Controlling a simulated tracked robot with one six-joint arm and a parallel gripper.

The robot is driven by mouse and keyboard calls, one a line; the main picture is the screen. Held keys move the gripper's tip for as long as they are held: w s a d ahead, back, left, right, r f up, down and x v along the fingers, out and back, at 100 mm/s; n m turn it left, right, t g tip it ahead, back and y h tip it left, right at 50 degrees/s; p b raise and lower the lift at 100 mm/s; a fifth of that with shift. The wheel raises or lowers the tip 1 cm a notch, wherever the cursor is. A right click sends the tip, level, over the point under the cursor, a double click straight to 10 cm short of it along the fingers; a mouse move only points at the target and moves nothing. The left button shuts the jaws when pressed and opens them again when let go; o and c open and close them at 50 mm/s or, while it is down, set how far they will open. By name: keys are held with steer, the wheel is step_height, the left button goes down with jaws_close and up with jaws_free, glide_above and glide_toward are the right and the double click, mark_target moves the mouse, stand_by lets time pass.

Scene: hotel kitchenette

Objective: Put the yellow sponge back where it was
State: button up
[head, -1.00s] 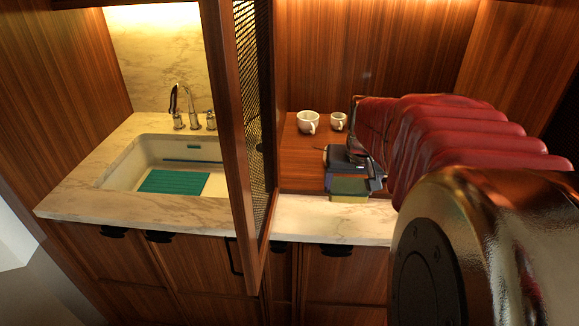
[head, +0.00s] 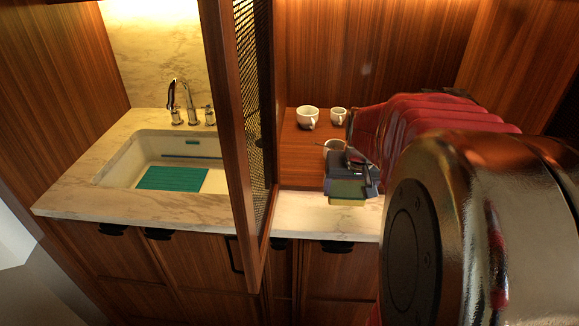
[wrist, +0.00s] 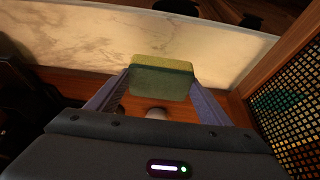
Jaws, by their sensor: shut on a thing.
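The sponge has a yellow layer and a green layer. In the head view the sponge (head: 347,191) hangs under my gripper (head: 350,186), over the marble strip right of the mesh door. In the wrist view the sponge (wrist: 162,78) sits between the two fingers of my gripper (wrist: 160,88), which are shut on its sides. The sponge appears to be above the counter, but the exact gap cannot be told.
A mesh cabinet door (head: 240,150) stands open left of my gripper. The sink (head: 125,165) at left holds a teal mat (head: 173,179).

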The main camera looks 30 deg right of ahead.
steer(key=shift+f, duration=1.35)
steer(key=shift+f, duration=1.9)
steer(key=o, duration=1)
steer(key=shift+c, duration=0.2)
steer(key=v, duration=1.2)
